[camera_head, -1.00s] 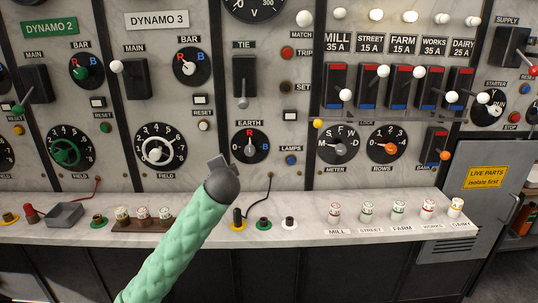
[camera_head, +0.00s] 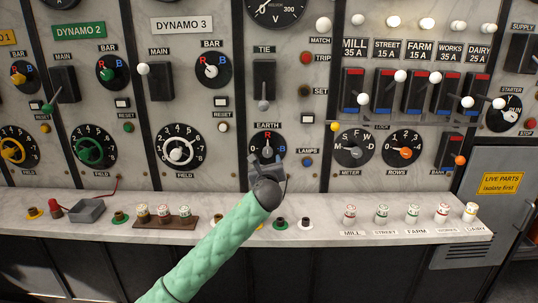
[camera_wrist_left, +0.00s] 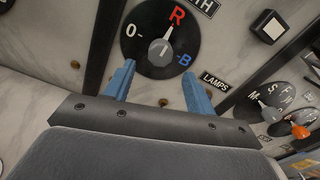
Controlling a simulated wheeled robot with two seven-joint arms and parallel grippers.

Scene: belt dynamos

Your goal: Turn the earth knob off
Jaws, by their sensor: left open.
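The earth knob (camera_head: 267,150) is a small grey pointer knob on a round black dial marked 0, R and B, under the EARTH label. In the left wrist view the knob (camera_wrist_left: 160,48) points toward the red R, with 0 to the left and B at the lower right. My left gripper (camera_head: 266,168) is just below and in front of the dial, covering its lower edge in the head view. Its two blue fingers (camera_wrist_left: 158,80) are open, one on each side below the knob, with nothing between them. My right gripper is not in view.
The TIE switch (camera_head: 264,84) is above the dial. The LAMPS button (camera_head: 307,162) and METER knob (camera_head: 354,149) are to its right, the Dynamo 3 field knob (camera_head: 178,151) to its left. A pale ledge (camera_head: 335,232) with sockets and fuses runs below.

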